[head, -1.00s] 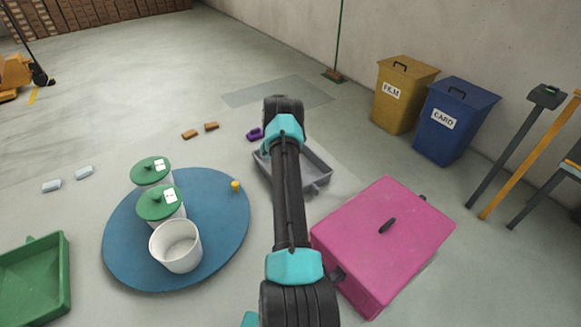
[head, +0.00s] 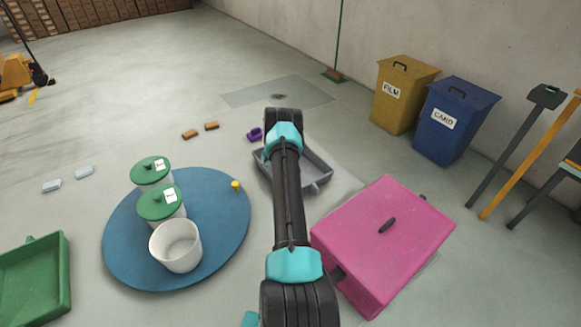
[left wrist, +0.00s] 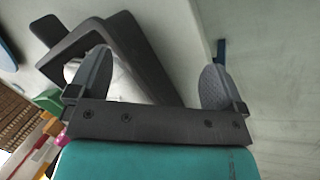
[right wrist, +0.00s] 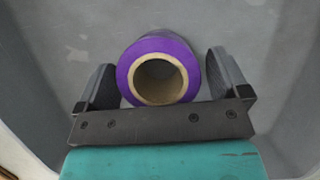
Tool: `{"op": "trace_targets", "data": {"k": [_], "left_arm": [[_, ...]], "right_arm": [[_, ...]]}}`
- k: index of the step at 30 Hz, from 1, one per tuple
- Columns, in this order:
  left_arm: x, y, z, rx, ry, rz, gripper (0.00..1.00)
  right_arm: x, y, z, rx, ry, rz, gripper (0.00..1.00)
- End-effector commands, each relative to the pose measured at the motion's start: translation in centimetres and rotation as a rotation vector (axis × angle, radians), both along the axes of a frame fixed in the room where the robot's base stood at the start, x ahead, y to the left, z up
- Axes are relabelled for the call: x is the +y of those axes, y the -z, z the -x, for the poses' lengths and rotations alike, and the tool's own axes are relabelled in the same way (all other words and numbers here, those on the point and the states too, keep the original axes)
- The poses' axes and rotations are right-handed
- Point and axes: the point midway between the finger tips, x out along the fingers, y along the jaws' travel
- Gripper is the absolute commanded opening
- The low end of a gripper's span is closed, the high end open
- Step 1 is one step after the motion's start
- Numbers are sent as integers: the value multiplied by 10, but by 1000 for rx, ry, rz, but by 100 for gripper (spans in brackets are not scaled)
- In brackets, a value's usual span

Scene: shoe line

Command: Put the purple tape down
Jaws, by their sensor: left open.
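The purple tape (right wrist: 187,62) is a roll with a brown cardboard core, seen in the right wrist view. Whether the roll touches the tray floor is unclear.
A pink lidded box (head: 400,225) stands right of the tray. On the left, a blue round mat (head: 225,225) holds green-lidded tubs, a white tub (head: 176,250) and a small yellow piece. A green tray (head: 65,290) is at far left.

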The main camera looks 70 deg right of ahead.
Motion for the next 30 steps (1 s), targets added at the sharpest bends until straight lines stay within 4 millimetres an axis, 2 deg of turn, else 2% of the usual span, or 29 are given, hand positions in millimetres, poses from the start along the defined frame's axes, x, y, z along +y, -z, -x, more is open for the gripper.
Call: {"op": "trace_targets", "data": {"k": [8,14,20,30], "left_arm": [[0,0,0,0,0,0,96],[0,0,0,0,0,0,96],[0,0,0,0,0,0,96],[0,0,0,0,0,0,96]], "right_arm": [[0,-1,0,0,0,0,96],[2,-11,-2,-1,0,1,96],[10,-36,-9,-1,-2,1,96],[29,-92,-23,-1,-1,1,96]]}}
